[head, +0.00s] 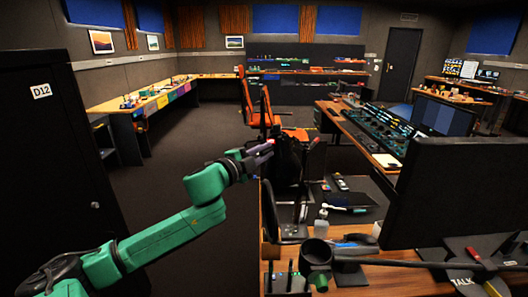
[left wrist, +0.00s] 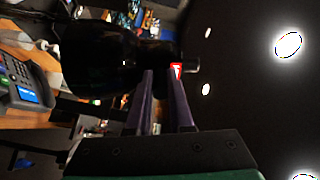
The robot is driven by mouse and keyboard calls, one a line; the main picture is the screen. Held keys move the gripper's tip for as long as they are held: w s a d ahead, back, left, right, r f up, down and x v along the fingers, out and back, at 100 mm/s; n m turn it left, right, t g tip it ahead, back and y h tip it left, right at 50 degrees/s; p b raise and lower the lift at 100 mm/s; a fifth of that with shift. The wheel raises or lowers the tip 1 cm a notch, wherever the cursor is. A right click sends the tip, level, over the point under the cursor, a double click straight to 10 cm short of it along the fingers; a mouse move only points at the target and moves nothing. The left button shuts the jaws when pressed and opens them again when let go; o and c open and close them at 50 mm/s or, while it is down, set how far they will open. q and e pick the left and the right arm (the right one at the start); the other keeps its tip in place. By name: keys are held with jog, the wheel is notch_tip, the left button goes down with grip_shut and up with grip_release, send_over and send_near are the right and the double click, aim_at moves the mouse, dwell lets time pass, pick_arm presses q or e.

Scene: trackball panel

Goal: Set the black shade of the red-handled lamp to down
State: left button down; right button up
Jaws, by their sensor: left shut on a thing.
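The black lamp shade (head: 286,160) is a dark shape just right of my left gripper (head: 268,150) in the head view. It blends with the dark things behind it, and I cannot tell its exact tilt there. In the left wrist view, which is turned sideways, the shade (left wrist: 112,58) is a large glossy black body beyond the fingers. A small red handle (left wrist: 177,71) shows at its right end, by the fingertips. My left gripper (left wrist: 163,76) has its purple fingers shut on the handle, with a narrow gap between them. My right gripper is not in view.
A wooden desk (head: 262,217) with a large black monitor (head: 440,190) and a mixing console (head: 375,128) stands at the right. A desk phone (left wrist: 28,92) shows in the left wrist view. A dark cabinet (head: 45,150) stands at the left. Between them is open floor (head: 160,160).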

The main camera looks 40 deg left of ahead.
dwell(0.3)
pick_arm(q)
jog(key=c, duration=0.8)
grip_release()
jog(key=shift+s+f, duration=0.1)
jog(key=shift+s, duration=0.4)
jog(key=s+p, duration=0.1)
jog(key=s, duration=1.2)
jog(key=shift+s+a, duration=0.25)
jog(key=shift+a, duration=0.1)
